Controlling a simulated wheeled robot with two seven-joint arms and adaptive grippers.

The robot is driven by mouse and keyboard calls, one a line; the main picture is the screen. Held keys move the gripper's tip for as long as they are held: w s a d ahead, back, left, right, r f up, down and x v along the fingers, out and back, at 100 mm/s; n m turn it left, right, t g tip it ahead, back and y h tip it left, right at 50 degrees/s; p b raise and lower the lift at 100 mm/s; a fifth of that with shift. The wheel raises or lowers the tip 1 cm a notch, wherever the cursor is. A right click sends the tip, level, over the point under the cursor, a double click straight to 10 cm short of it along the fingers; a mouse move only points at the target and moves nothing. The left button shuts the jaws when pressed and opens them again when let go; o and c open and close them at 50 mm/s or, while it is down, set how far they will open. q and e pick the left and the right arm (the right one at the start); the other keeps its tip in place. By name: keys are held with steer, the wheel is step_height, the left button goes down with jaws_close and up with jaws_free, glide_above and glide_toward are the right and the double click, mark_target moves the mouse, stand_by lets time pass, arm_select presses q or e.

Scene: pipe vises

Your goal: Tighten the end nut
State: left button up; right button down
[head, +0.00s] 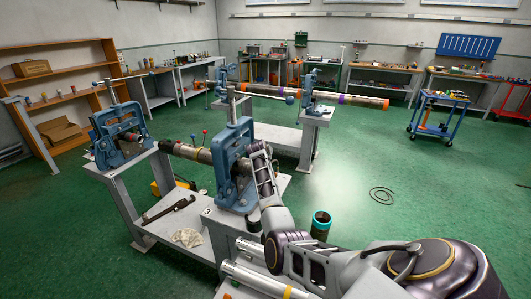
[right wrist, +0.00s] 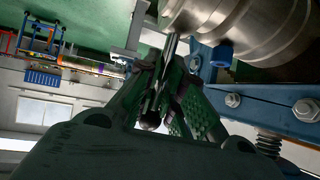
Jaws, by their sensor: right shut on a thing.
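A large round steel fitting (right wrist: 245,28), which looks like the end nut, fills the top right of the right wrist view beside the blue vise. A thin steel bar (right wrist: 171,46) runs down from it and has a rounded end (right wrist: 150,120). My right gripper (right wrist: 165,95) is shut on this bar, with a green padded finger on each side. In the head view my right gripper (head: 257,150) is at the near blue vise (head: 233,165), and the arm hides most of the fitting. A pipe (head: 190,152) runs between this vise and a second blue vise (head: 118,133). My left gripper is not in view.
A pipe wrench (head: 169,210) and a crumpled rag (head: 187,237) lie on the low grey bench. A teal-rimmed pipe (head: 321,222) stands on the floor to the right. More vises hold a long pipe (head: 350,100) behind. The green floor at right is mostly clear.

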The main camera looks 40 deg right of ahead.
steer(key=d+y, duration=0.1)
steer(key=w+d+g+y+p, duration=0.1)
steer(key=d, duration=0.1)
steer(key=shift+w+d+r+g+y, duration=0.2)
steer(key=shift+g+y, duration=0.1)
steer(key=shift+y, duration=0.1)
steer(key=shift+m+y, duration=0.3)
stand_by(0.7)
steer(key=c, duration=1.8)
jaws_free()
steer(key=shift+o, duration=1)
steer(key=shift+w+d+f, duration=0.1)
steer(key=shift+d+f, duration=0.05)
steer(key=shift+f, duration=0.05)
steer(key=shift+o, duration=0.3)
steer(key=shift+d+f+g, duration=0.15)
steer(key=shift+f+g, duration=0.15)
steer(key=shift+f, duration=0.15)
steer(key=shift+a, duration=0.45)
steer(key=shift+r, duration=0.15)
steer(key=v, duration=1.1)
steer(key=shift+s+r, duration=0.25)
steer(key=shift+s, duration=0.05)
